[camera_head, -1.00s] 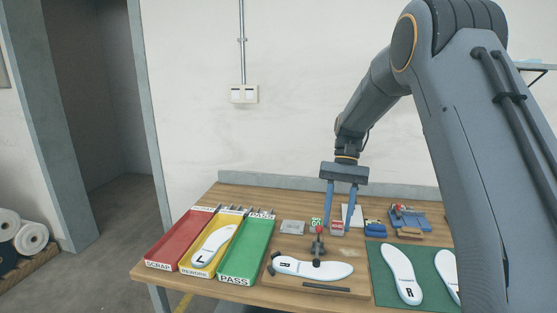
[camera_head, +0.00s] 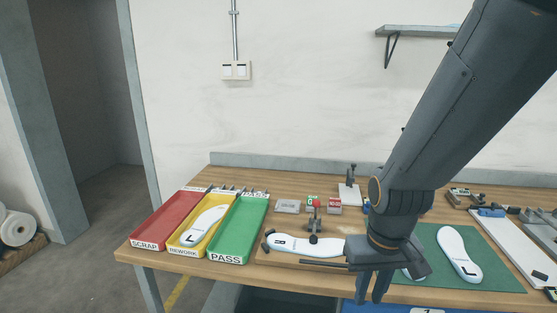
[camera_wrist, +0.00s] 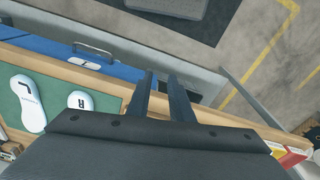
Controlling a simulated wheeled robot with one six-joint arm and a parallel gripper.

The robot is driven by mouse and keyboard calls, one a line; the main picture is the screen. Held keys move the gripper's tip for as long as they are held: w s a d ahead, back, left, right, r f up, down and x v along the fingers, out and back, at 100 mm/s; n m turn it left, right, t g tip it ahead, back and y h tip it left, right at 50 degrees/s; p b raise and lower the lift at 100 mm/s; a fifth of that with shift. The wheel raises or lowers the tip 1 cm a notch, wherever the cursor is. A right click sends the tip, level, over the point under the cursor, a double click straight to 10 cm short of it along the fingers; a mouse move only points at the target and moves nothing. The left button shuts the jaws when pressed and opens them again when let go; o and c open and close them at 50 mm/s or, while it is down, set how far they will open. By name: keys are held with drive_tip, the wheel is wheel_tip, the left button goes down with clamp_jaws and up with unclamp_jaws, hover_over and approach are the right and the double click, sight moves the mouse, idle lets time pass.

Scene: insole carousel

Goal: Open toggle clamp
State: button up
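The toggle clamp (camera_head: 315,222) stands at the back edge of the wooden fixture board, with its red-tipped handle (camera_head: 317,204) pointing up. Its dark pad appears to sit over a white insole (camera_head: 285,244) lying on the board; whether it presses is too small to tell. My gripper (camera_head: 371,296) points down by the table's front edge, right of the fixture and apart from the clamp. Its two fingers also show in the wrist view (camera_wrist: 162,76), parted with nothing between them. The clamp is not visible in the wrist view.
Red (camera_head: 172,221), yellow (camera_head: 181,248) and green (camera_head: 238,232) trays stand at left. A green mat (camera_head: 495,275) with white insoles lies at right, partly hidden by my arm. A blue drawer front (camera_wrist: 45,50) is below the table edge.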

sight(314, 206)
drive_tip(key=shift+w+a+n, duration=0.15)
drive_tip(key=shift+w+n, duration=0.2)
drive_tip(key=shift+n, duration=0.15)
drive_tip(key=c, duration=0.3)
drive_tip(key=w+a+r+n+b, duration=0.1)
drive_tip(key=w+n, duration=0.2)
drive_tip(key=n, duration=0.1)
drive_tip(key=w+a+r+n+t+b, duration=0.1)
drive_tip(key=w+n+b, duration=0.1)
drive_tip(key=n, duration=0.3)
drive_tip(key=w+a+r+n+b, duration=0.1)
drive_tip(key=w+a+n, duration=0.1)
drive_tip(key=w+n, duration=0.1)
drive_tip(key=shift+w+r+n+t+h+b, duration=0.2)
drive_tip(key=shift+w+n+t+h+b, duration=0.2)
drive_tip(key=shift+n, duration=0.5)
clamp_jaws()
drive_tip(key=w+a+r+n+t+b, duration=0.3)
drive_tip(key=w+a+r+n+b, duration=0.4)
drive_tip(key=n, duration=1)
drive_tip(key=shift+h, duration=0.4)
drive_tip(key=shift+w+d+f+p, duration=0.55)
drive_tip(key=shift+w+f, duration=0.45)
drive_tip(key=shift+w, duration=0.65)
drive_tip(key=shift+w+d+f+p, duration=0.3)
drive_tip(key=shift+w+d+f, duration=0.3)
drive_tip(key=shift+w+f, duration=0.75)
drive_tip(key=shift+w+d+f+p, duration=0.45)
drive_tip(key=shift+w+d+f, duration=0.2)
drive_tip(key=shift+w, duration=1.25)
